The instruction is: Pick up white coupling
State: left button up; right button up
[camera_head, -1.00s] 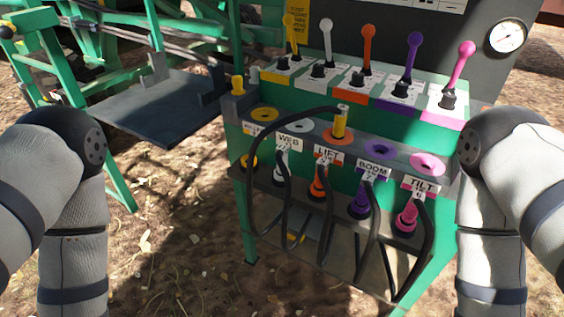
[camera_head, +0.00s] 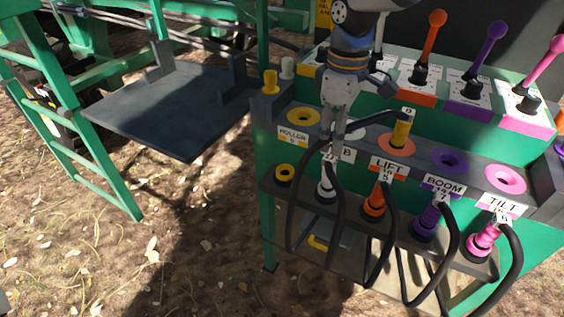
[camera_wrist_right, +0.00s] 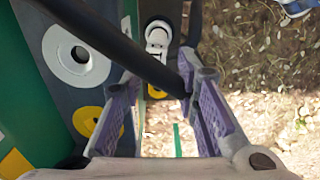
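The white coupling (camera_head: 326,188) sits upright on the lower shelf under the WEB position, with a black hose attached. It also shows in the right wrist view (camera_wrist_right: 157,38), at top centre beyond my fingertips. My right gripper (camera_head: 334,138) points down just above it and partly covers the WEB label and white socket. In the right wrist view my right gripper (camera_wrist_right: 162,88) is open, its purple-padded fingers apart with no coupling between them. A black hose crosses the view near the fingers. My left gripper is not in view.
A yellow coupling (camera_head: 401,130) stands in the orange LIFT socket, its hose passing close to my right gripper. Orange (camera_head: 374,202), purple (camera_head: 426,222) and pink (camera_head: 482,242) couplings with hoses stand to the right. Levers (camera_head: 430,45) rise behind. A dark flat plate (camera_head: 175,110) lies left.

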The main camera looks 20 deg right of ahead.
aim_at(330, 176)
jog(key=f, duration=0.5)
jog(key=f+b, duration=0.1)
jog(key=f, duration=0.5)
jog(key=shift+d+f, duration=0.2)
jog(key=shift+f, duration=0.1)
jog(key=shift+c, duration=0.3)
grip_shut()
